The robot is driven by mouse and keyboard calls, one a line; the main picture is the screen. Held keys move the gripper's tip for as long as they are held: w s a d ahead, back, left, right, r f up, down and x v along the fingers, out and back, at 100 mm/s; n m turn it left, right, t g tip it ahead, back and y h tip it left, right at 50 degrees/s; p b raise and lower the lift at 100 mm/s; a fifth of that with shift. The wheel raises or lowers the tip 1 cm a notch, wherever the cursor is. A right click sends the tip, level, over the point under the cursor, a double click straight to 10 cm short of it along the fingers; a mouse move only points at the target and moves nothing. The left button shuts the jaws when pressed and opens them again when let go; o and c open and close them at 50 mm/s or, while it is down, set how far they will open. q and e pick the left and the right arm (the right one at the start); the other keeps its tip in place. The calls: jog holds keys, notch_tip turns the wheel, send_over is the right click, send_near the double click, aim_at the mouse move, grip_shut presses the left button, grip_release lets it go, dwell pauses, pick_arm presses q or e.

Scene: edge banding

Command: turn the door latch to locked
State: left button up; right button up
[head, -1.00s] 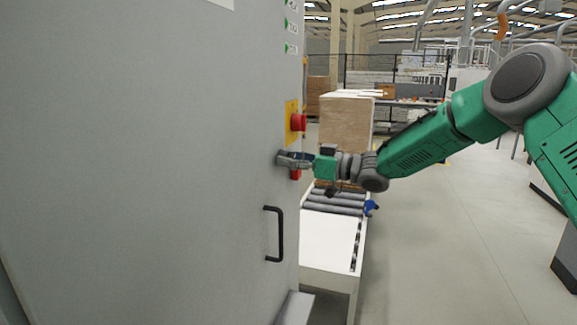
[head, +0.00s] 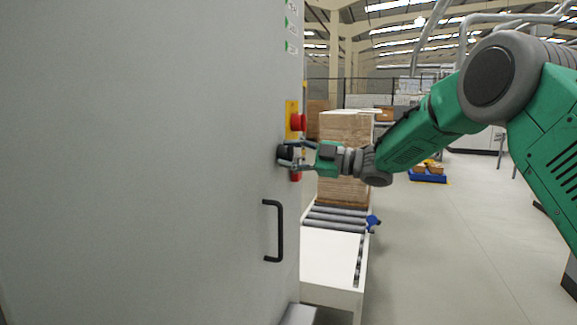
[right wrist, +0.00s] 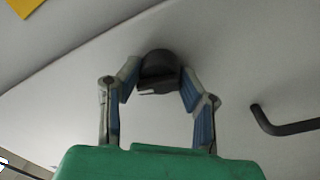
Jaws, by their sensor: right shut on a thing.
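The door latch is a black round knob (right wrist: 159,72) on the grey door (head: 150,170); in the head view the knob (head: 284,153) shows near the door's right edge, partly hidden by the fingers. My right gripper (head: 288,155) reaches it from the right. In the right wrist view the two fingers of my right gripper (right wrist: 160,85) stand on either side of the knob and are shut on it. My left gripper is not in view.
A black bar handle (head: 279,230) is below the latch. A red button (head: 298,122) on a yellow plate is just above. A roller conveyor (head: 336,220) with stacked boards (head: 344,155) stands behind the door edge.

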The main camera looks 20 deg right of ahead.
jog(key=shift+f+n+b, duration=0.2)
jog(key=shift+n+b, duration=0.6)
jog(key=shift+n, duration=0.3)
jog(key=o, duration=1)
jog(key=shift+o, duration=0.8)
jog(key=shift+w, duration=0.1)
jog(key=shift+d, duration=0.1)
